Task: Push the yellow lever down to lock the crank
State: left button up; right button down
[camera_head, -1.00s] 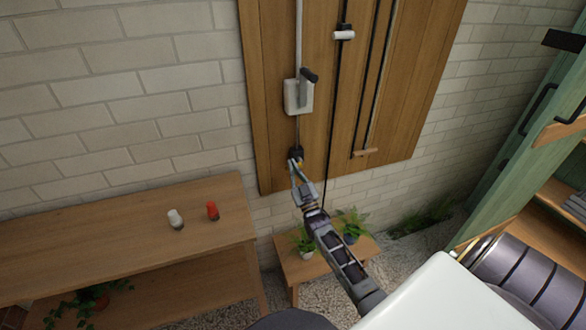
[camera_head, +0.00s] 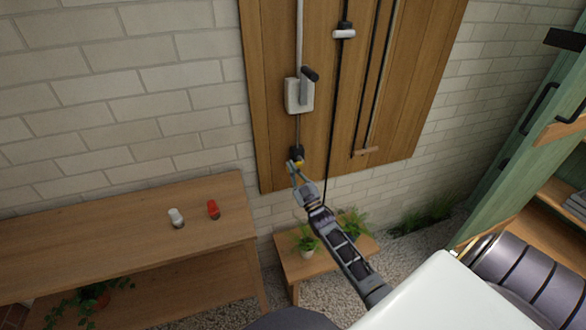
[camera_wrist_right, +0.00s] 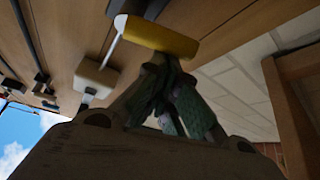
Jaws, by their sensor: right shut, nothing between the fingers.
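The yellow lever (camera_head: 299,162) sits low on the wooden wall panel, below a black mount (camera_head: 297,151). In the right wrist view it is a thick yellow bar (camera_wrist_right: 165,40) with a pale end, just beyond my fingertips. My right gripper (camera_head: 292,166) is shut and empty, at the lever's lower left. In the wrist view its fingers (camera_wrist_right: 160,65) overlap the bar's lower edge; I cannot tell whether they touch. The crank (camera_head: 305,88), a pale box with a grey, dark-tipped handle, is higher on the panel. My left gripper is not in view.
The panel (camera_head: 265,110) also carries dark rods and a white handle (camera_head: 344,34). A wooden bench (camera_head: 120,225) at left holds a white and a red object (camera_head: 213,209). A low stool (camera_head: 285,268) with potted plants stands below the panel. Green shelving is at right.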

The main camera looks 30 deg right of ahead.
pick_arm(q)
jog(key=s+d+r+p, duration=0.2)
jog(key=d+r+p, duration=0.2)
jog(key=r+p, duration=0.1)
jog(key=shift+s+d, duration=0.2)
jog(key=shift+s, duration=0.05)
pick_arm(e)
jog(key=f+n+g+y, duration=0.1)
jog(key=n+g+y, duration=0.1)
jog(key=n, duration=0.3)
jog(key=d+f+n+g+y, duration=0.1)
jog(key=f+n+g, duration=0.1)
jog(key=n, duration=0.4)
jog(key=d+f+n+g+y, duration=0.1)
jog(key=f+n+g+y, duration=0.1)
jog(key=n, duration=0.4)
jog(key=shift+s+d+f+g+y, duration=0.1)
jog(key=shift+s+d+g+y, duration=0.1)
jog(key=shift+s+g+y, duration=0.1)
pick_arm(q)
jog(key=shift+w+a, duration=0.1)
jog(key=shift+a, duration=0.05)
